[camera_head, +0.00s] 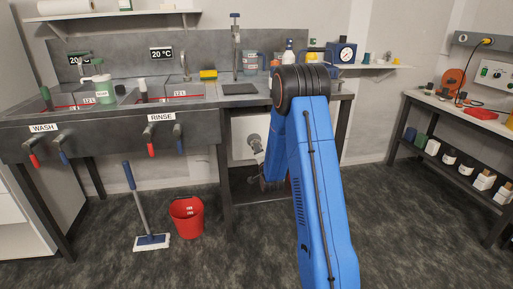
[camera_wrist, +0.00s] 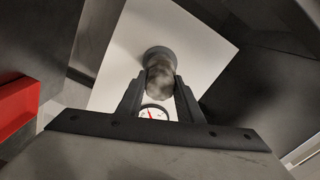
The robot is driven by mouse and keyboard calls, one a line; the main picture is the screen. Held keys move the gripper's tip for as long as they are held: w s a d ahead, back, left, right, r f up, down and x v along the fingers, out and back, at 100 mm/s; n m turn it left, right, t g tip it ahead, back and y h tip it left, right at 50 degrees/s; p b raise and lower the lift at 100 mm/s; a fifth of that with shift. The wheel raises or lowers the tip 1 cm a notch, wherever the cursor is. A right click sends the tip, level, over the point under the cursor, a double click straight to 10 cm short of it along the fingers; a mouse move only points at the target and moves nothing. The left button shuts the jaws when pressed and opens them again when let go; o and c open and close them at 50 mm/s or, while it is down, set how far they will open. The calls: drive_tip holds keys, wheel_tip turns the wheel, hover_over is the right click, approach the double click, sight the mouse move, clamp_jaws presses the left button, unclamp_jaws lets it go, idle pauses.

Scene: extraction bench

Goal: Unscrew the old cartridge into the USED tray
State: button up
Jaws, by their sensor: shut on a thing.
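The old cartridge (camera_wrist: 160,82) is a murky grey-brown cylinder in the wrist view, under a grey round head (camera_wrist: 157,53) on a white panel (camera_wrist: 205,42). My gripper (camera_wrist: 160,76) is shut on the cartridge, one finger on each side. The cartridge appears still joined to the head; I cannot tell whether its thread is loose. In the head view the white panel (camera_head: 240,125) is under the bench, and my blue arm hides my gripper. I cannot make out the USED tray in either view.
A small round gauge (camera_wrist: 153,113) shows between my fingers. A red bucket (camera_head: 187,218) and a floor squeegee (camera_head: 151,241) stand left of the open bay. The bench's dark leg (camera_head: 225,190) bounds the bay. The floor right of my arm is clear up to the shelf rack (camera_head: 455,165).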

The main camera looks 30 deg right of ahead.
drive_tip(key=n, duration=0.5)
drive_tip(key=shift+n, duration=0.4)
drive_tip(key=n, duration=0.5)
drive_tip(key=shift+n, duration=0.4)
drive_tip(key=n, duration=0.4)
drive_tip(key=shift+s+n, duration=0.1)
drive_tip(key=shift+n, duration=0.2)
drive_tip(key=n, duration=0.4)
drive_tip(key=o, duration=0.8)
drive_tip(key=shift+n, duration=0.4)
drive_tip(key=shift+c, duration=0.2)
drive_tip(key=o, duration=0.4)
drive_tip(key=shift+o, duration=0.2)
